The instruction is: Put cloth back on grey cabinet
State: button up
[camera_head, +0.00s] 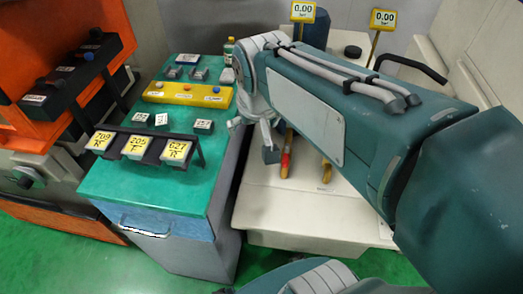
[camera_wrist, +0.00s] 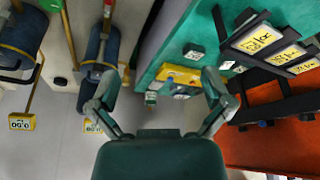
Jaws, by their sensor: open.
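I cannot make out a cloth in either view. The grey cabinet (camera_head: 184,250) stands at centre left in the head view, with a green top and a drawer handle at its front. Part of its green top also shows in the wrist view (camera_wrist: 178,45). My gripper (camera_head: 256,138) is beside the cabinet's right edge, partly hidden by my arm. In the wrist view my gripper (camera_wrist: 160,80) has its two fingers spread wide, with nothing held between them.
A yellow bar (camera_head: 187,93), small blocks and a black rack (camera_head: 140,147) with yellow-labelled boxes stand on the green top. An orange machine (camera_head: 40,50) is at left. A pale bench (camera_head: 300,205) at right carries red and yellow-handled items. Yellow 0.00 signs (camera_head: 303,11) stand behind.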

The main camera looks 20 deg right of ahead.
jog(key=s+a+f+n+t, duration=0.1)
jog(key=s, duration=0.8)
jog(key=shift+f+t, duration=0.25)
jog(key=shift+t, duration=0.05)
jog(key=shift+w, duration=0.1)
dwell(0.7)
